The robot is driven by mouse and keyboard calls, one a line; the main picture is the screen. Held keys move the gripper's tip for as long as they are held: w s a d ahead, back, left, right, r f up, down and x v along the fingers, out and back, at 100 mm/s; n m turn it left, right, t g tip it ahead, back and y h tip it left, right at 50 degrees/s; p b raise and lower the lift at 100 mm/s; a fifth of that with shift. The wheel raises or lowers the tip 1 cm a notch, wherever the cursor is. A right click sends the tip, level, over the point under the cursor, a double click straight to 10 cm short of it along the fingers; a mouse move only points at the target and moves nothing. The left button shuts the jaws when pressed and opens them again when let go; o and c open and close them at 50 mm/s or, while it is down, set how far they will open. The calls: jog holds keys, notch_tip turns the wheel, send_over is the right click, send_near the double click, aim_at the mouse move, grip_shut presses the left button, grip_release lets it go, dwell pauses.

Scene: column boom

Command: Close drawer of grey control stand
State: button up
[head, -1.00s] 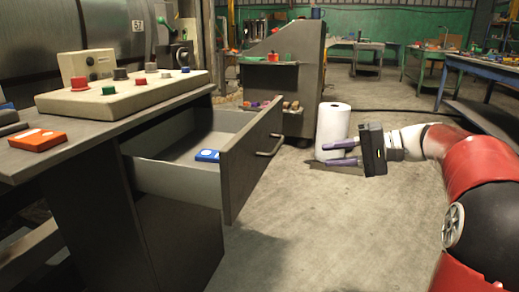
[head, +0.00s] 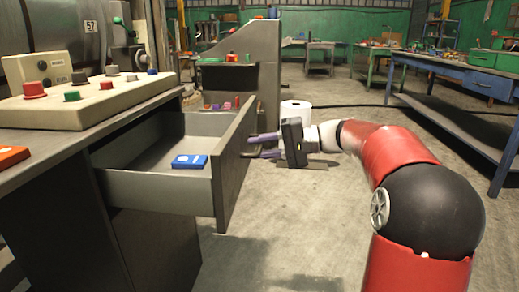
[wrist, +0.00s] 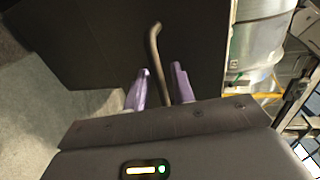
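The grey control stand (head: 150,245) is at the left in the head view, with its drawer (head: 150,191) pulled out. A blue box with a white mark (head: 189,161) lies inside the drawer. The drawer's front panel (head: 232,165) faces right and carries a bar handle (head: 252,147). My gripper (head: 262,146) is at the handle, its two purple fingers pointing at the panel. In the wrist view the handle (wrist: 155,55) runs between the two spread fingertips (wrist: 159,80). I see gaps between the handle and the fingers.
A control panel with coloured knobs (head: 90,100) and an orange box (head: 12,156) sit on the stand's top. A blue workbench (head: 450,85) is at the right. The floor between is clear.

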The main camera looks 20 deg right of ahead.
jog(key=shift+a, duration=0.25)
jog(key=shift+c, duration=0.4)
grip_shut()
jog(key=shift+w, duration=0.1)
jog(key=shift+a, duration=0.15)
send_over(170, 165)
jog(key=shift+p, duration=0.45)
jog(key=shift+r, duration=0.1)
